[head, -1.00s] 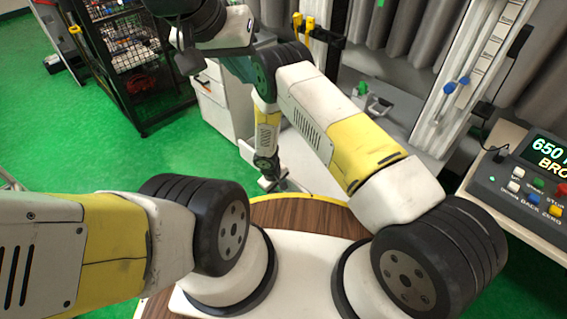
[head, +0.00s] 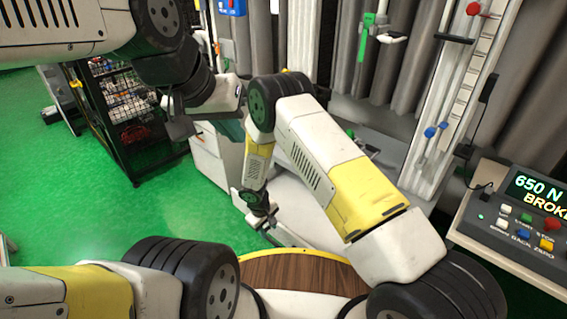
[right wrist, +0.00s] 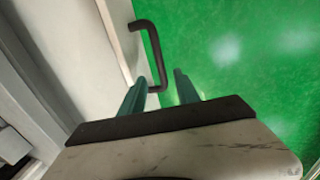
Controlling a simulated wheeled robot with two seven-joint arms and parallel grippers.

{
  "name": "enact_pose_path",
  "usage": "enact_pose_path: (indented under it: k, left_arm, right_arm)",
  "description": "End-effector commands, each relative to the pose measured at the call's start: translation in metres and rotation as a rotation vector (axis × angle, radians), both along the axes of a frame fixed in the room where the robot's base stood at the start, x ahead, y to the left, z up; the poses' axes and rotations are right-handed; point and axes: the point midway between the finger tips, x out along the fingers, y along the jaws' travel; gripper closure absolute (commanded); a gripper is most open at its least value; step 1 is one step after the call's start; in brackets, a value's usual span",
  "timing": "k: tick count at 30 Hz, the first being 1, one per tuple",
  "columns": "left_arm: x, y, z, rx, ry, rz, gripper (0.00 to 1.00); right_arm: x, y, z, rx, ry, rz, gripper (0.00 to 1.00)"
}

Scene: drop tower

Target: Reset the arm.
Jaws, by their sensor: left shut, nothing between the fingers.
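The tower (head: 452,100) stands at the back right, with a red knob (head: 473,8), a dark crossbar (head: 454,38) and blue knobs (head: 432,132). I cannot tell which part is the arm of the task. My left gripper (head: 231,128) is shut and empty, high in front of the white cabinet, left of my right elbow. My right gripper (head: 266,222) hangs low beside the cabinet. In the right wrist view its teal fingers (right wrist: 161,77) are apart, with the lower end of a dark bar handle (right wrist: 155,55) showing between them. I cannot tell whether they touch it.
A console (head: 520,215) at right shows "650 N" and "BROKE" above coloured buttons. A white cabinet (head: 210,150) and a black wire cage (head: 125,115) stand at left. A green clamp (head: 367,35) is before the grey curtain. Green floor (head: 70,190) at left is clear.

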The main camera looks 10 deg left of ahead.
Motion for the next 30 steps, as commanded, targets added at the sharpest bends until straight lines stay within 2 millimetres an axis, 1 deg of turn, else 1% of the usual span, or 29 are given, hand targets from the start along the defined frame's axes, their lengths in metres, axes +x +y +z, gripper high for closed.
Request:
enact_pose_path:
  k: [2, 4, 5, 7, 8, 9, 11, 12, 14, 15, 17, 18, 20, 21, 23, 24, 26, 27, 30]
  left_arm:
    - [0.0, 0.0, 0.0, 0.0, 0.0, 0.0, 1.0]
    - [0.0, 0.0, 0.0, 0.0, 0.0, 0.0, 1.0]
    - [0.0, 0.0, 0.0, 0.0, 0.0, 0.0, 1.0]
    - [0.0, 0.0, 0.0, 0.0, 0.0, 0.0, 1.0]
    - [0.0, 0.0, 0.0, 0.0, 0.0, 0.0, 1.0]
    - [0.0, 0.0, 0.0, 0.0, 0.0, 0.0, 1.0]
    - [0.0, 0.0, 0.0, 0.0, 0.0, 0.0, 1.0]
    - [0.0, 0.0, 0.0, 0.0, 0.0, 0.0, 1.0]
    - [0.0, 0.0, 0.0, 0.0, 0.0, 0.0, 1.0]
    - [0.0, 0.0, 0.0, 0.0, 0.0, 0.0, 1.0]
    - [0.0, 0.0, 0.0, 0.0, 0.0, 0.0, 1.0]
    - [0.0, 0.0, 0.0, 0.0, 0.0, 0.0, 1.0]
    - [0.0, 0.0, 0.0, 0.0, 0.0, 0.0, 1.0]
    - [0.0, 0.0, 0.0, 0.0, 0.0, 0.0, 1.0]
    - [0.0, 0.0, 0.0, 0.0, 0.0, 0.0, 1.0]
    - [0.0, 0.0, 0.0, 0.0, 0.0, 0.0, 1.0]
    - [0.0, 0.0, 0.0, 0.0, 0.0, 0.0, 1.0]
    - [0.0, 0.0, 0.0, 0.0, 0.0, 0.0, 1.0]
    - [0.0, 0.0, 0.0, 0.0, 0.0, 0.0, 1.0]
  right_arm:
    - [0.001, 0.0, 0.001, 0.001, -0.001, -0.001, 0.62]
    - [0.005, -0.001, 0.009, 0.005, -0.006, -0.011, 0.62]
    - [0.008, -0.002, 0.016, 0.009, -0.011, -0.019, 0.62]
    - [0.018, -0.006, 0.04, 0.022, -0.024, -0.05, 0.62]
    - [0.024, -0.01, 0.054, 0.028, -0.032, -0.065, 0.62]
    - [0.032, -0.016, 0.075, 0.039, -0.043, -0.094, 0.62]
    - [0.042, -0.026, 0.11, 0.058, -0.059, -0.139, 0.62]
    - [0.048, -0.035, 0.135, 0.07, -0.07, -0.169, 0.62]
    - [0.054, -0.05, 0.171, 0.091, -0.085, -0.216, 0.62]
    - [0.057, -0.06, 0.194, 0.104, -0.094, -0.247, 0.62]
    - [0.058, -0.076, 0.227, 0.124, -0.107, -0.29, 0.62]
    - [0.058, -0.087, 0.249, 0.14, -0.116, -0.32, 0.62]
    - [0.055, -0.104, 0.281, 0.161, -0.128, -0.362, 0.62]
    - [0.051, -0.115, 0.301, 0.178, -0.138, -0.39, 0.62]
    - [0.044, -0.133, 0.329, 0.2, -0.148, -0.43, 0.62]
    - [0.038, -0.144, 0.348, 0.218, -0.156, -0.455, 0.62]
    - [0.027, -0.161, 0.374, 0.242, -0.168, -0.494, 0.62]
    - [0.019, -0.171, 0.39, 0.261, -0.176, -0.516, 0.62]
    - [-0.006, -0.197, 0.427, 0.306, -0.194, -0.575, 0.62]
